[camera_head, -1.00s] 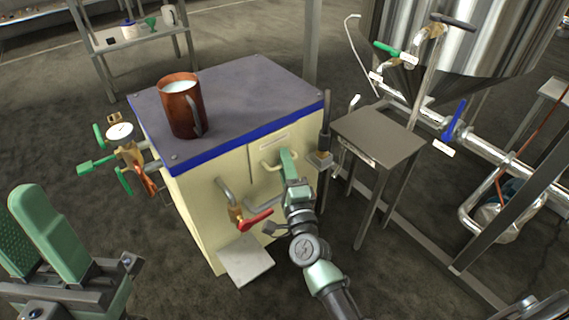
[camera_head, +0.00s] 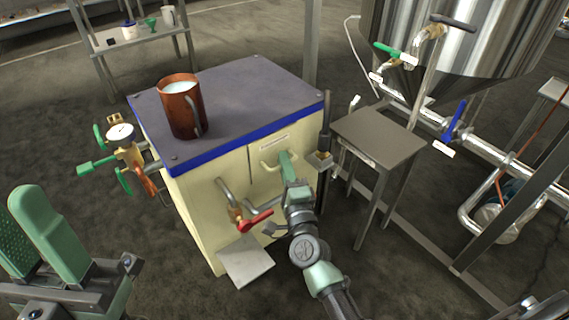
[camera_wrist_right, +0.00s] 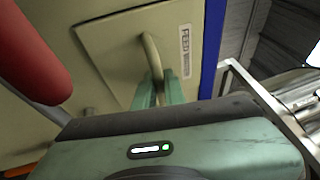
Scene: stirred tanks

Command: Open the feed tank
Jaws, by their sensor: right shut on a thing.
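The feed tank (camera_head: 197,222) is a cream cabinet with a grey top and a blue edge band. Its front hatch has a bent handle (camera_head: 267,164); in the right wrist view the handle (camera_wrist_right: 150,52) stands on the hatch panel (camera_wrist_right: 112,45) beside a label starting "FEED" (camera_wrist_right: 185,52). My right gripper (camera_head: 286,160) is shut on the handle; its green fingers also show in the right wrist view (camera_wrist_right: 158,92). The hatch looks flush or nearly so; the arm hides its lower part. My left gripper (camera_head: 45,232) is at the lower left, away from the tank; its jaw gap is unclear.
A brown mug (camera_head: 182,106) with white contents stands on the tank top. A red-handled valve (camera_head: 254,221) sticks out below the hatch. A gauge (camera_head: 120,133) with green valves is on the left side. A small grey table (camera_head: 378,138) stands close at the right.

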